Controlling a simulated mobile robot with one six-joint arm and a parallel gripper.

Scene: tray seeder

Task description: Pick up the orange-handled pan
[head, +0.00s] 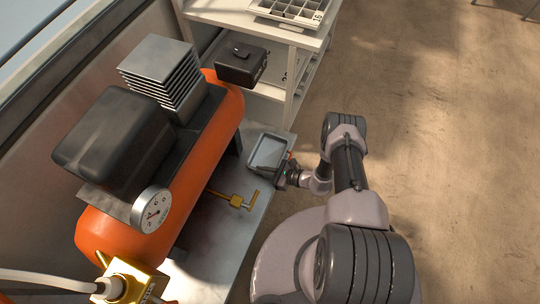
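A small grey rectangular pan (268,153) lies on the pale low platform beside the orange compressor. A bit of orange shows at its right edge, where my gripper is; most of any handle is hidden or too small to make out. My gripper (284,174) is at the pan's lower right side, very close to it or touching it. Its fingers are small and dark in this view, so I cannot tell whether they are open or shut on the handle.
The orange compressor tank (215,140) with a black motor, finned block and dial gauge (152,210) stands at left. A white shelf unit (291,85) holds a black box (241,66) and a divided tray (290,10). Open floor lies right.

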